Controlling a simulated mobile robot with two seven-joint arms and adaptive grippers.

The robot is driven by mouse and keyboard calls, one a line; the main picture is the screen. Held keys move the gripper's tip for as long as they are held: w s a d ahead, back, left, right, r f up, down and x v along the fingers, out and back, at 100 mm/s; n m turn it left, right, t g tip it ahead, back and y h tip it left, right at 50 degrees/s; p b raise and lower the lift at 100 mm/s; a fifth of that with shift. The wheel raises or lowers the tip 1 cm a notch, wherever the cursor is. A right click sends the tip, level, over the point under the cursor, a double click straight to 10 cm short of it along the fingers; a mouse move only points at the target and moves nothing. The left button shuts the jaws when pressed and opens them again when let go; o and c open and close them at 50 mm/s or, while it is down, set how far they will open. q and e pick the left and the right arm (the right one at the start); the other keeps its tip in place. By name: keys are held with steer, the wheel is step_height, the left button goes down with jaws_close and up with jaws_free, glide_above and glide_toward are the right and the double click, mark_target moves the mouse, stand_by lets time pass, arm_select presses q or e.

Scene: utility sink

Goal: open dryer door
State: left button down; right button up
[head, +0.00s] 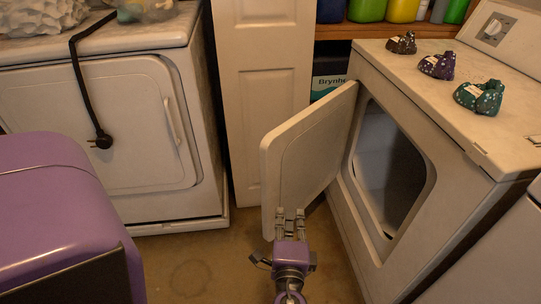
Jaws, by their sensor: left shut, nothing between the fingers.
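The dryer (345,215) is the white machine on the right. Its door (308,150) stands wide open, swung out to the left, and the dark round-cornered opening (388,165) is exposed. My left gripper (290,213) is at the lower part of the door, its fingers overlapping the door's lower edge in the head view. The fingers are shut with nothing between them. I cannot tell whether they touch the door. My right gripper is not in view.
Another white machine (100,120) on the left has its door shut, with a black cord and plug (103,140) hanging over it. Small patterned shoes (437,65) lie on the dryer top. A pale panelled door (262,80) stands behind. Brown floor (200,262) is clear between the machines.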

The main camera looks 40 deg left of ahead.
arm_select(q)
step_height(320, 180, up, 6)
steer(key=d+n+y+p, duration=0.1)
steer(key=d+n+y, duration=0.1)
steer(key=w+a+p, duration=0.1)
steer(key=w+a, duration=0.5)
steer(key=a, duration=0.4)
steer(key=shift+w+a+f, duration=0.15)
steer(key=shift+w+a, duration=0.1)
steer(key=shift+a, duration=0.05)
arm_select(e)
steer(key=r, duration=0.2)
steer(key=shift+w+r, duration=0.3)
